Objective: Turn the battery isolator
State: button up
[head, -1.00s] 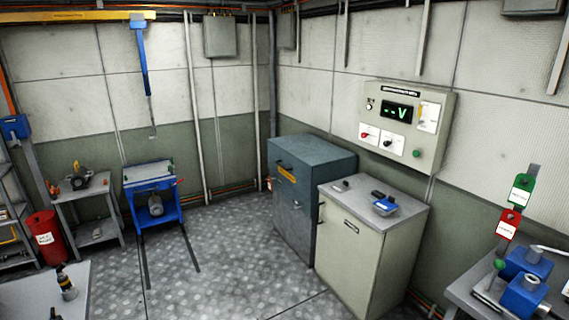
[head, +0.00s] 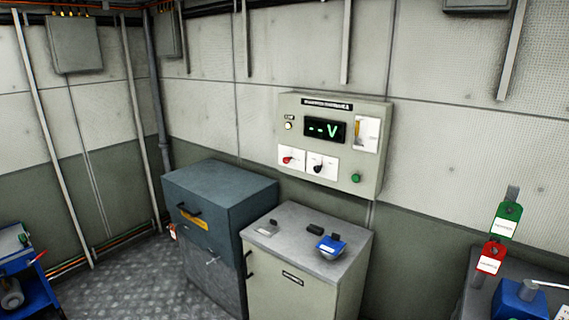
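A grey-beige control panel (head: 350,188) is fixed to the wall, right of the view's middle. Its lower left has two white plates, one with a red rotary handle (head: 289,160) and one with a black rotary handle (head: 319,167). Both handles look tilted, and their labels are too small to read, so I cannot tell for certain which is the battery isolator. A dark display (head: 324,129) above them shows green "--V". A green button (head: 355,178) sits at the lower right and a small pale lamp (head: 288,126) at the upper left. My gripper is not in view.
A beige cabinet (head: 288,290) with a blue item (head: 331,246) on top stands below the panel. A blue-grey cabinet (head: 225,215) stands to its left. A bench (head: 462,290) with tags and blue blocks is at right. Floor (head: 130,285) is open at lower left.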

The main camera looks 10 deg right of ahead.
aim_at(286, 159)
jog(key=i+j, duration=0.35)
jog(key=i+j+z, duration=0.15)
jog(key=i+j, duration=0.6)
jog(key=i+j+z, duration=0.15)
jog(key=i+j, duration=0.2)
jog(key=j, duration=0.2)
jog(key=i+j, duration=0.3)
jog(key=j, duration=0.15)
jog(key=z, duration=0.05)
